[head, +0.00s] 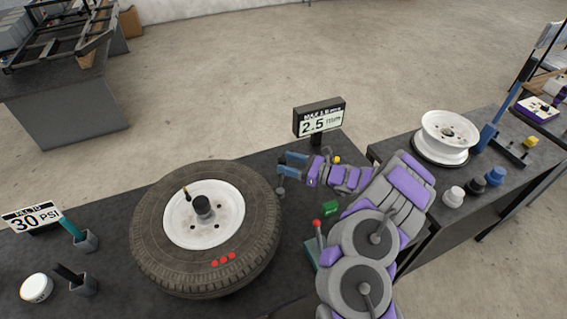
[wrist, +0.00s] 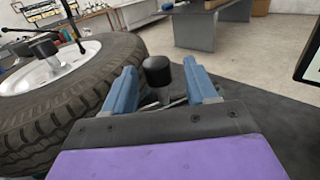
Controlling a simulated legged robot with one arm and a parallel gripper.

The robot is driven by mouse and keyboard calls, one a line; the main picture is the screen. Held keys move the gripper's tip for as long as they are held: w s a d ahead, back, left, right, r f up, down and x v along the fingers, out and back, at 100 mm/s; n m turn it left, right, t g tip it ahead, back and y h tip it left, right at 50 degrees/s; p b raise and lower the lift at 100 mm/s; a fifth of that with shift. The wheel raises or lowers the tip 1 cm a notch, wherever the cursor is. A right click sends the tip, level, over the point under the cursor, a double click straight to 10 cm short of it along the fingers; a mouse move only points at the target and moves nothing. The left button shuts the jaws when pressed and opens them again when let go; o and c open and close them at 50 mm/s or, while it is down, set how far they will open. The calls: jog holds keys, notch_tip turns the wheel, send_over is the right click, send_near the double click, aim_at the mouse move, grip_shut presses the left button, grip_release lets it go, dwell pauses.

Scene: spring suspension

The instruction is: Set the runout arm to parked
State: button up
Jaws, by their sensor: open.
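My gripper (head: 290,164) is open, with its two blue fingers beside the right edge of the tyre. In the wrist view my gripper (wrist: 160,88) has a black knob (wrist: 157,70) on a short grey post standing between and just beyond the fingertips. Whether the fingers touch it I cannot tell. A thin metal piece shows at the post's foot, partly hidden by my gripper; I cannot tell surely that this is the runout arm. The tyre with white wheel (head: 150,245) lies flat on the dark bench; the tyre also shows at left in the wrist view (wrist: 60,110).
A "2.5 mm" sign (head: 320,120) stands behind my gripper. A red-knobbed lever (head: 317,224) and a green block (head: 330,208) are near my arm. A bare white rim (head: 447,135) and a blue lever (head: 495,125) stand on the right bench. Cups and a "30 PSI" sign (head: 32,217) are at left.

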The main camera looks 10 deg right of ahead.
aim_at(280, 162)
jog(key=shift+x, duration=1.55)
jog(key=shift+s+d, duration=0.15)
jog(key=shift+d, duration=0.25)
jog(key=shift+c, duration=1.1)
jog(key=shift+a, duration=0.25)
jog(key=c, duration=0.4)
grip_shut()
